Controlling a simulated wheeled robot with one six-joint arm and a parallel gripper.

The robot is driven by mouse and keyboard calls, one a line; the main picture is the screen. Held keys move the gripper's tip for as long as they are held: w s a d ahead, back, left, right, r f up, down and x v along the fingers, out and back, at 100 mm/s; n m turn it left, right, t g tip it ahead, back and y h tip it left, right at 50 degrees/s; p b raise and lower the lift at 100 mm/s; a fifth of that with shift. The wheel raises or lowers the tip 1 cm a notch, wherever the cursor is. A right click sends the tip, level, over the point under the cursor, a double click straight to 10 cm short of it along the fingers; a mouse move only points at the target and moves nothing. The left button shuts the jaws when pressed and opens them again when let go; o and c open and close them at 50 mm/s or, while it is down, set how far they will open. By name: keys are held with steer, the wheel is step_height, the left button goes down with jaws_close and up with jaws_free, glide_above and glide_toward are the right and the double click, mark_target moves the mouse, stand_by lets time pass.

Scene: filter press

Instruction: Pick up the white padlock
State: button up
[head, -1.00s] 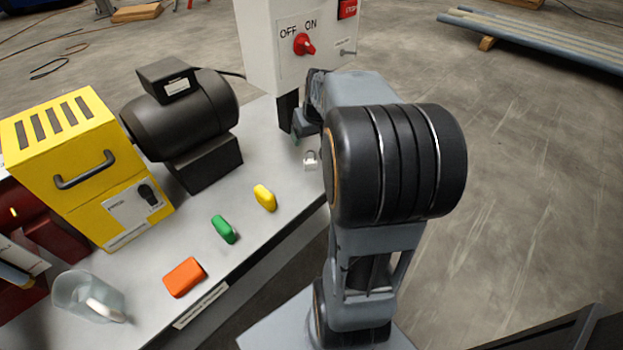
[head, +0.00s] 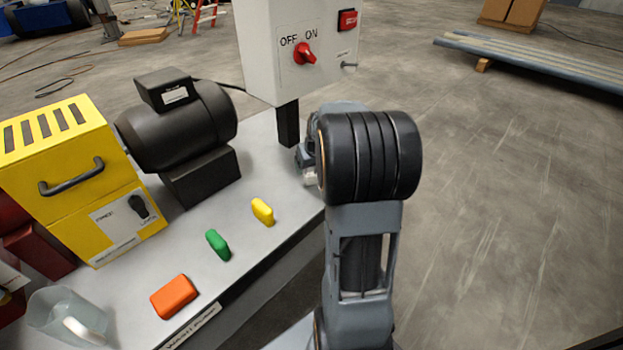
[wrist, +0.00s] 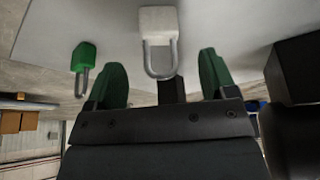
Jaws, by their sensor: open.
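The white padlock (head: 309,180) is near the table's right edge in the head view, partly hidden by my arm. In the wrist view, its white body (wrist: 159,20) is at the top centre and its grey shackle points down toward my gripper. My gripper (wrist: 163,76) is open, with its two green fingertips apart. The shackle's end lies between the fingers in the picture; I see no contact. In the head view my gripper is mostly hidden behind my arm, just beyond the padlock.
A green padlock (wrist: 83,56) shows left of the fingers in the wrist view. Yellow (head: 262,211), green (head: 217,245) and orange (head: 174,297) pieces lie along the table (head: 232,273). The switch box (head: 297,45) on its dark post and the black motor (head: 180,120) stand behind.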

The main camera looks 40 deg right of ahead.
mark_target(310, 173)
steer(key=b+x, duration=0.1)
steer(key=x, duration=0.3)
steer(key=shift+f+b, duration=0.25)
steer(key=shift+b, duration=0.05)
steer(key=shift+c, duration=0.3)
steer(key=c, duration=1)
steer(key=shift+c, duration=0.2)
steer(key=shift+r, duration=0.15)
